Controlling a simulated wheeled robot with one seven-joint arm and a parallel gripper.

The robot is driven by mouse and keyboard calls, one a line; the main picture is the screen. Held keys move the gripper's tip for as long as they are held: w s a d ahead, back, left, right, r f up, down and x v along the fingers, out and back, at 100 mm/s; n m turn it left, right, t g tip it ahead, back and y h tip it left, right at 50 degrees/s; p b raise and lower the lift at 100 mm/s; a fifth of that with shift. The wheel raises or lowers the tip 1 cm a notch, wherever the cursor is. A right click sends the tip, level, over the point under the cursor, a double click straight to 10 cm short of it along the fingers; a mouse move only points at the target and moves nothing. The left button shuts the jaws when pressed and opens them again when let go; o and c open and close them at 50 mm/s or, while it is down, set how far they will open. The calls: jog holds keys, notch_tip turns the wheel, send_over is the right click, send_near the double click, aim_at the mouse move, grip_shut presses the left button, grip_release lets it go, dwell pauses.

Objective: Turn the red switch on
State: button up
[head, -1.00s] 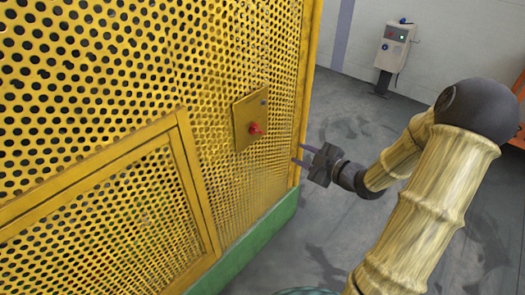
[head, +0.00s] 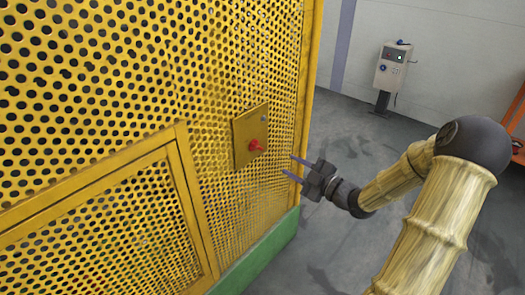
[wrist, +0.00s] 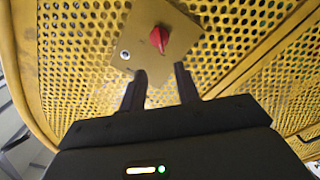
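The red switch (head: 256,146) is a small red knob on a yellow plate (head: 243,132) fixed to the perforated yellow guard. In the wrist view the red switch (wrist: 159,39) lies beyond my fingertips, above the gap between them. A small round lock-like fitting sits on the same plate (wrist: 150,22). My gripper (head: 288,166) is to the right of the switch and slightly lower in the head view, apart from it. Its two fingers are spread with nothing between them; it also shows in the wrist view (wrist: 160,73).
The perforated yellow guard (head: 100,70) fills the left, with a framed panel (head: 110,230) low on it and a green base (head: 262,252) below. A grey control post (head: 392,66) stands at the back wall. An orange structure (head: 516,125) is at the right edge. Grey floor lies between.

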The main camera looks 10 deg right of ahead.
aim_at(258, 148)
jog(key=x, duration=1.2)
jog(key=shift+w+a, duration=0.1)
jog(key=shift+w, duration=0.05)
jog(key=shift+c, duration=0.4)
grip_shut()
